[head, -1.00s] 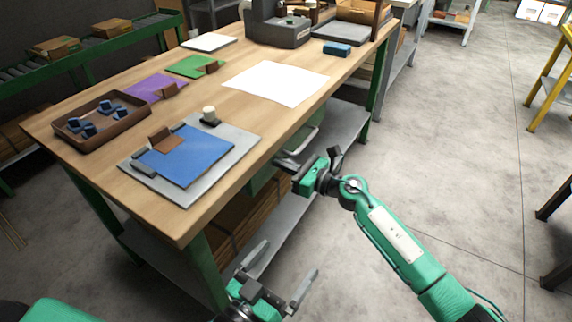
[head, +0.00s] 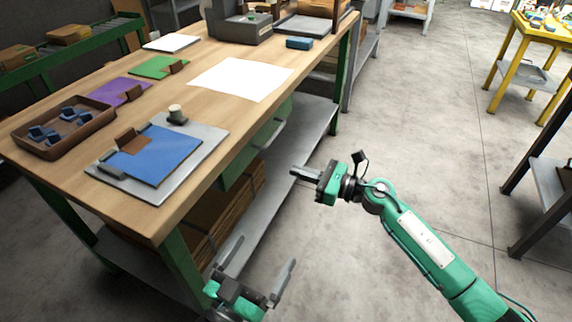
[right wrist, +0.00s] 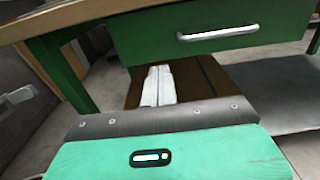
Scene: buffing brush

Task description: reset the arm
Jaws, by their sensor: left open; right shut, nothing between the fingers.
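My right gripper (head: 296,172) is shut and empty. It hangs in free air off the right side of the wooden workbench (head: 205,88), below the top's height. In the right wrist view its pale fingers (right wrist: 158,84) lie together, with the bench's green drawer beyond them. My left gripper (head: 258,264) is open and empty, low in front of the bench's near corner, its fingers spread wide and pointing up in the picture. Neither gripper touches anything that I can see.
On the bench are a blue pad on a grey board (head: 205,155), a brown tray (head: 70,147) with several blue pieces, a white sheet (head: 241,79), green and purple mats, and a blue block (head: 299,43). A yellow table (head: 545,32) stands right. Floor between is clear.

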